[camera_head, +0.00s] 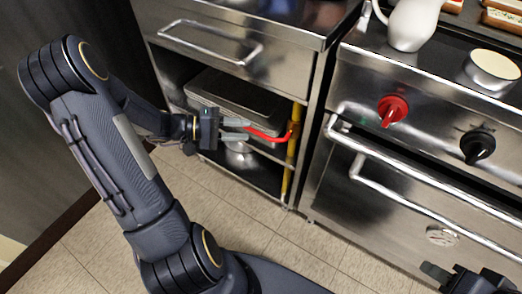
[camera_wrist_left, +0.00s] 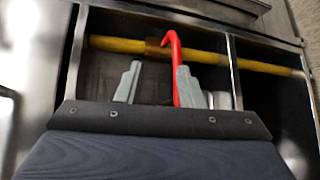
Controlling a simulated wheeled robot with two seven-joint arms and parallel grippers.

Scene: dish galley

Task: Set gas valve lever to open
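The red gas valve lever (camera_head: 268,137) is bent and joins the upright yellow pipe (camera_head: 291,155) at the open shelf unit. In the left wrist view the lever (camera_wrist_left: 175,65) hooks over a brownish fitting (camera_wrist_left: 156,48) on the yellow pipe (camera_wrist_left: 205,56). My left gripper (camera_head: 236,129) reaches the lever from the left. In the left wrist view its grey fingers (camera_wrist_left: 158,75) stand apart, with the lever between them, close beside the right finger. Whether they touch is unclear. My right gripper (camera_head: 468,279) is partly in view at the bottom right; its fingers are unclear.
Metal shelf walls and a front post (camera_head: 313,110) stand close around my left gripper. A metal pan (camera_head: 235,100) lies on the shelf behind. The stove has a red knob (camera_head: 392,110), a black knob (camera_head: 477,146) and a projecting oven handle (camera_head: 430,187). The tiled floor in front is clear.

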